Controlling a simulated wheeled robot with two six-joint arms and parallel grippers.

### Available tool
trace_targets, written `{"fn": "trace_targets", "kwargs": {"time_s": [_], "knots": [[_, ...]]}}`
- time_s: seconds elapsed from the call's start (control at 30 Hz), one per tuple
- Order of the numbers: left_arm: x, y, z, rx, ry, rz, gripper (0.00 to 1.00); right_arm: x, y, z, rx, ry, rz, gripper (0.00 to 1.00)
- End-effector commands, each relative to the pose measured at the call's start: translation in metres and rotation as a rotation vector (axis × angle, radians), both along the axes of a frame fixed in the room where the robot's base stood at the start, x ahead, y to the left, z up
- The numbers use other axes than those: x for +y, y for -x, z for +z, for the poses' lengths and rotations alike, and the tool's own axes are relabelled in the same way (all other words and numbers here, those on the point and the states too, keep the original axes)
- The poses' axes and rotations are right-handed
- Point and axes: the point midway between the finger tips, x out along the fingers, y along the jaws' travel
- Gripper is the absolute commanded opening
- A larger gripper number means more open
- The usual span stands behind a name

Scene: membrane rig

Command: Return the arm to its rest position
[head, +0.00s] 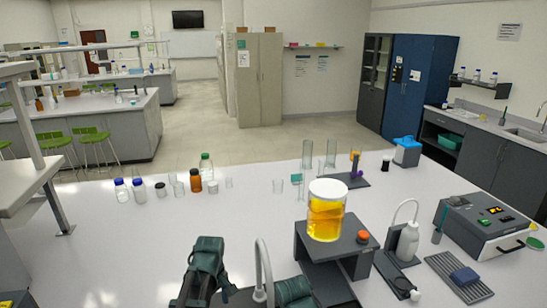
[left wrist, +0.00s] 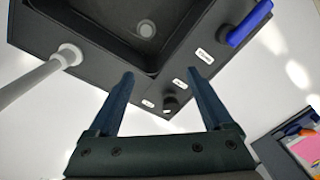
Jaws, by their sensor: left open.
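My left gripper (left wrist: 159,73) is open in the left wrist view, with nothing between its two dark fingers. It is over the front corner of a dark sink unit (left wrist: 225,15), and a small black knob (left wrist: 170,103) shows between the fingers. I cannot tell the height above it. In the head view, dark green arm parts of mine show at the bottom, but the left fingertips cannot be made out. My right gripper is not in view.
A grey tap (head: 263,265) rises beside my arm; its pipe also shows in the left wrist view (left wrist: 40,72). A blue lever (left wrist: 250,23) is on the unit. A yellow-filled jar (head: 326,215) stands on a dark stand (head: 345,250).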

Motion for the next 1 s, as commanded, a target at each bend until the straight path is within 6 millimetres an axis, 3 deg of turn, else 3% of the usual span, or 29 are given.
{"fn": "trace_targets", "kwargs": {"time_s": [0.03,0.2,0.5,0.7,1.0], "knots": [[-0.019,0.019,-0.015,0.008,-0.004,-0.134,0.84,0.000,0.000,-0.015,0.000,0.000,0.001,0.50],[-0.065,0.062,-0.037,0.038,-0.015,-0.583,0.84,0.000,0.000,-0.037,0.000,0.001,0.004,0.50],[-0.109,0.118,-0.061,0.084,-0.028,-1.159,0.84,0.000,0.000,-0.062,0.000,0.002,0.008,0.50],[-0.117,0.128,-0.064,0.097,-0.030,-1.283,0.84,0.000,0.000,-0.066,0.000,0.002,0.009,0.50],[-0.117,0.128,-0.064,0.097,-0.029,-1.289,0.84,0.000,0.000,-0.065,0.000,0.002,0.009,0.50]]}}
